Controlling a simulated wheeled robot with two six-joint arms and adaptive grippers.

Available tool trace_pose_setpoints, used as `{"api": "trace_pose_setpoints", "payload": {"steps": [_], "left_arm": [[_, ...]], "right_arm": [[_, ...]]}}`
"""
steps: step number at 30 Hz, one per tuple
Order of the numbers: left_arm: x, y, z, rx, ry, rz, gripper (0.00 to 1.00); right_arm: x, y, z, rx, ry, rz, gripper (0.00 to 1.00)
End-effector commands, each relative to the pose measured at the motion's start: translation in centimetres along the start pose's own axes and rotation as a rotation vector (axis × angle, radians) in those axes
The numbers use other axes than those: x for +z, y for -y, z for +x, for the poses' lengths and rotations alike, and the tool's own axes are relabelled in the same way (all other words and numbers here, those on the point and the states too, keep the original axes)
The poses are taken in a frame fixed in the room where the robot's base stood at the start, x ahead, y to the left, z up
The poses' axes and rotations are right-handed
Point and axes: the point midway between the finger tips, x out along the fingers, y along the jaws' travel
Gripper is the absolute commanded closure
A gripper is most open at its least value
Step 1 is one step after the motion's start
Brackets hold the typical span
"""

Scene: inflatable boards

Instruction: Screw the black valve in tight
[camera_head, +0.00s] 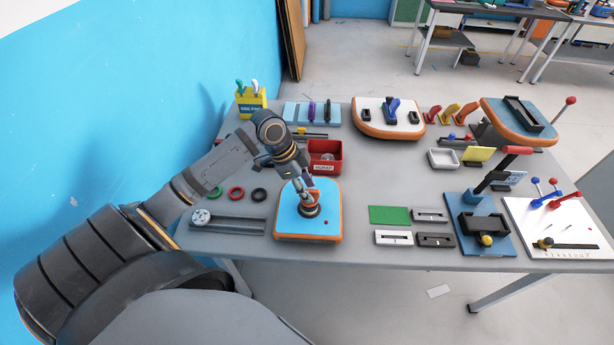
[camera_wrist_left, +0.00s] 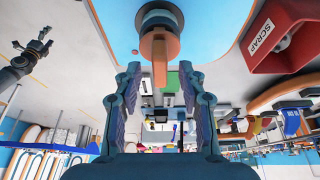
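The black valve (camera_head: 309,212) stands on the blue board with an orange rim (camera_head: 291,226) at the table's front left. It has an orange handle, which shows in the left wrist view (camera_wrist_left: 159,62) below its dark round body. My left gripper (camera_head: 306,193) is right above the valve. Its two fingers are apart, one on each side of the handle, with gaps visible in the left wrist view.
A red scrap bin (camera_head: 325,158) stands just behind the board. Green, red and black rings (camera_head: 236,193) and a grey rail (camera_head: 228,224) lie to its left. A green plate (camera_head: 390,215) and several small blocks lie to its right. Other boards and lever fixtures fill the right side.

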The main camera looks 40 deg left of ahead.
Motion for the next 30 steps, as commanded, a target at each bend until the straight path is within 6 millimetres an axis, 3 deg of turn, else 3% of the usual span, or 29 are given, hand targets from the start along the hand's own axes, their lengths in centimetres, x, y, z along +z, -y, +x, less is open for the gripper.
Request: {"api": "trace_pose_setpoints", "payload": {"steps": [8,18,30], "left_arm": [[0.1,0.1,-0.6,-0.002,0.002,0.002,0.59],[0.2,0.1,-5.5,-0.003,0.008,0.003,0.59],[0.0,0.0,-7.5,-0.001,0.001,0.000,0.59]], "right_arm": [[0.0,-0.3,0.0,0.004,0.000,-0.001,0.25],[0.0,-0.2,0.0,0.002,0.000,-0.001,0.25],[0.0,-0.1,0.0,0.002,0.000,-0.001,0.25]]}}
